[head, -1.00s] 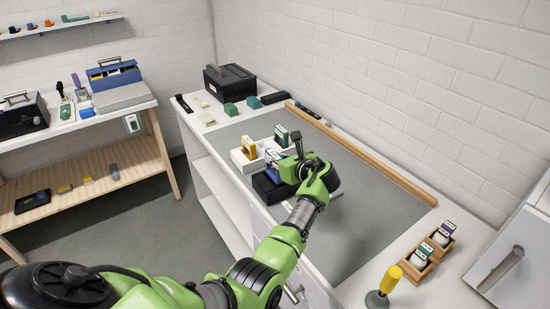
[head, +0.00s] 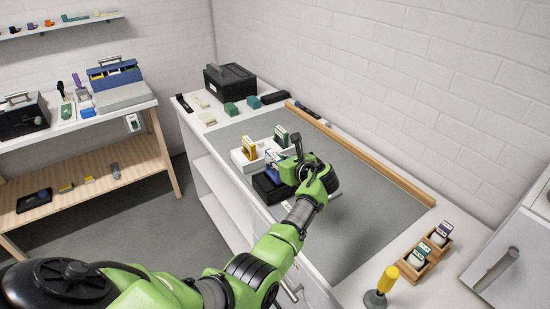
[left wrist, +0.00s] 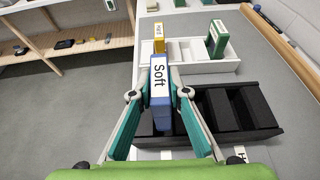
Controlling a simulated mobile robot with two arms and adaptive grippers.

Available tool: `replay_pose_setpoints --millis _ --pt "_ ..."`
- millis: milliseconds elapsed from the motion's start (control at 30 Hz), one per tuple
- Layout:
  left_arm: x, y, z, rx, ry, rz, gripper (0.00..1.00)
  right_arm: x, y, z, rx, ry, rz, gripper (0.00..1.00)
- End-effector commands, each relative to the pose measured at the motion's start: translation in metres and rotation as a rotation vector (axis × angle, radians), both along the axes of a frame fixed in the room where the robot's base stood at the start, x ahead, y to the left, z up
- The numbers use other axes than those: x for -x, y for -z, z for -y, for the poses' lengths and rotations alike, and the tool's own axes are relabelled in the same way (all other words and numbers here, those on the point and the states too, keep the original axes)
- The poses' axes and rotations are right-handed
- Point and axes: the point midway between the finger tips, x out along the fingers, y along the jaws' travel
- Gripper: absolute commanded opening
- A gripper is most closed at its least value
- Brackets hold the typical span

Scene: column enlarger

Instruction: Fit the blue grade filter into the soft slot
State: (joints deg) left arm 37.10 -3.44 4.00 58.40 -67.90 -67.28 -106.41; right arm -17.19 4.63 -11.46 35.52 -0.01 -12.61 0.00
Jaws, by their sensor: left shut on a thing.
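My left gripper (left wrist: 160,82) is shut on the blue grade filter (left wrist: 160,110), whose white label reads "Soft". The filter is upright between the teal fingers, at the left end of the black slotted tray (left wrist: 266,134). I cannot tell whether its lower edge is inside the end slot or just above it. In the head view the gripper (head: 289,170) is over the tray (head: 263,190), and the blue filter (head: 271,177) is partly hidden by the fingers. The tray's other visible slots look empty. My right gripper is not in view.
Behind the black tray is a white slotted tray (left wrist: 183,68) with a yellow filter (left wrist: 159,36) and a green filter (left wrist: 216,40). A wooden rail (head: 360,152) runs along the wall side. The grey mat (head: 370,205) is clear to the right.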

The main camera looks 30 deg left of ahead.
Motion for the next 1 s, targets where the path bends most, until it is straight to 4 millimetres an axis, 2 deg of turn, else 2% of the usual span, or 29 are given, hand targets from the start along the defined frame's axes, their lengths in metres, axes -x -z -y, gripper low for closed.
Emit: replay_pose_setpoints --millis 1000 --pt "0.000 0.016 0.000 0.000 0.001 0.000 0.00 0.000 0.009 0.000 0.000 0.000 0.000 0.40"
